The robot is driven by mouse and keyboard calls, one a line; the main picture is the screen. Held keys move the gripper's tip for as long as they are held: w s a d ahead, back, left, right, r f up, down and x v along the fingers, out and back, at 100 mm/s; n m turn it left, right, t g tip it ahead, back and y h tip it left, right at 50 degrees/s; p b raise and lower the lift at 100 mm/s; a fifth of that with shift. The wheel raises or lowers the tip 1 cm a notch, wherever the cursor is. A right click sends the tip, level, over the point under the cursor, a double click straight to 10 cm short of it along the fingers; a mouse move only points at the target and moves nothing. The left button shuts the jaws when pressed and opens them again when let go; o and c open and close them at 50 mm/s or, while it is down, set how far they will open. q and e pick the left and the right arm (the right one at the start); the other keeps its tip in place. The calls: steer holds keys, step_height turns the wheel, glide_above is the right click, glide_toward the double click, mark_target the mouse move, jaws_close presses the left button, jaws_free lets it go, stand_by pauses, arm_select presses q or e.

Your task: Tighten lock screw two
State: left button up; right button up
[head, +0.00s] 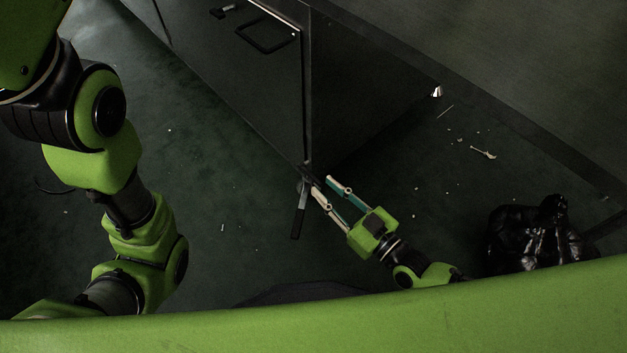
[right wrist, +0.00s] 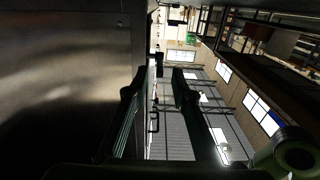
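A lock screw with a dark bar handle (head: 299,217) and a pale collar sits at the lower corner of the dark dryer cabinet. I cannot tell from the frames whether it is number two. My right gripper (head: 322,185) has its two fingers apart, with a gap between them, and its tips are close beside the screw's upper end. Contact cannot be told. In the right wrist view the fingers (right wrist: 156,88) also stand apart, with a small dark part (right wrist: 160,63) showing between the tips. My left arm shows at the left of the head view, but its gripper does not.
The dark dryer cabinet (head: 255,95) fills the top middle, with a black handle (head: 266,40) on its face. A black bag (head: 535,236) lies on the floor at the right. Small debris (head: 484,153) is scattered on the dark green floor. Floor left of the screw is mostly clear.

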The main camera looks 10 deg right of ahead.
mark_target(310, 174)
steer(key=shift+b+x, duration=0.8)
steer(key=shift+x, duration=1.8)
jaws_close()
